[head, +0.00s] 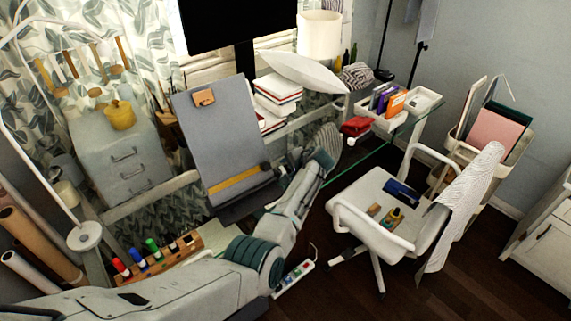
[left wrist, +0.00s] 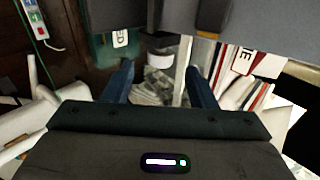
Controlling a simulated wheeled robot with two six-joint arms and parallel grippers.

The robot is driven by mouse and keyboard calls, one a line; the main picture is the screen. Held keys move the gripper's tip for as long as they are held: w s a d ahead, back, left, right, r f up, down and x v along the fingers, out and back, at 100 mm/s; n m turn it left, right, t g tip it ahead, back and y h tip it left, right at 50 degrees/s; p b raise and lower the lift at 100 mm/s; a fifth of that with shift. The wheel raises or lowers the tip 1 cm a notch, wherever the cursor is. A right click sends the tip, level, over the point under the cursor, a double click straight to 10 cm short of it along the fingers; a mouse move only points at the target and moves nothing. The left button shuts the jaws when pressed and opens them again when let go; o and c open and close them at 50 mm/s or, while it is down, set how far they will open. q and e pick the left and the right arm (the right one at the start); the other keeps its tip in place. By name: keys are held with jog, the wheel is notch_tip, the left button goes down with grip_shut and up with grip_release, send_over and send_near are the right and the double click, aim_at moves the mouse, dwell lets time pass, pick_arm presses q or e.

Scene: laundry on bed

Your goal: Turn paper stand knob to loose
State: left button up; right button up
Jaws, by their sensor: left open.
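The paper stand (head: 225,125) is a tilted grey board with a brown clip at its top and a yellow strip across its lower part. A small dark part (head: 265,167) sits at its lower right edge; I cannot tell whether it is the knob. My left gripper (head: 326,147) is to the right of the stand's lower part. In the left wrist view its two dark blue fingers (left wrist: 160,84) are apart with nothing gripped. My right gripper is not in view.
A white chair (head: 375,205) holding small items stands to the right. Stacked books (head: 277,95) and a white pillow (head: 305,72) are behind the stand. A wooden rack with colored markers (head: 165,255) is at lower left. Dark floor is open near the chair.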

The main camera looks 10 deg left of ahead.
pick_arm(q)
jog(key=p+v, duration=0.5)
jog(key=v, duration=0.1)
jog(key=shift+s+d+r, duration=0.2)
